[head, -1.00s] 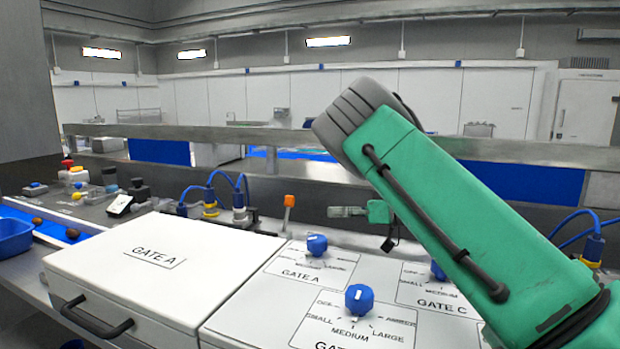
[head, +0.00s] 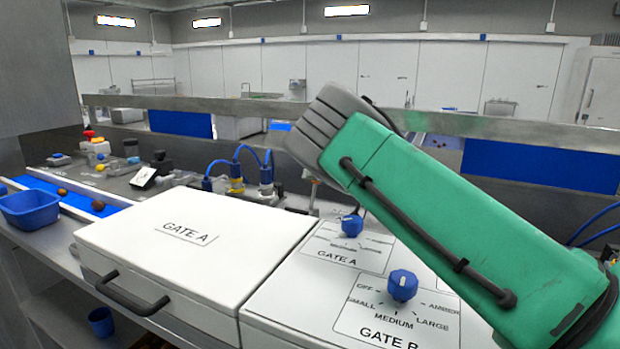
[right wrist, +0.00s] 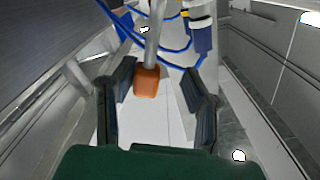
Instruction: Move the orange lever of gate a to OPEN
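The orange lever knob (right wrist: 147,82) shows in the right wrist view on a grey metal stem. It lies between the two dark fingers of my right gripper (right wrist: 159,72), nearer the left finger. The fingers are apart, with a clear gap to the right of the knob. In the head view my green right forearm hides most of the gripper and the orange knob. The white GATE A box (head: 190,245) stands at left centre, its lid shut. My left gripper is in neither current view.
The GATE A dial (head: 351,225) and GATE B dial (head: 402,286) sit on the white panel right of the box. Blue hoses and fittings (head: 265,178) stand behind it. A blue bin (head: 30,208) and a blue belt with dates are at the left.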

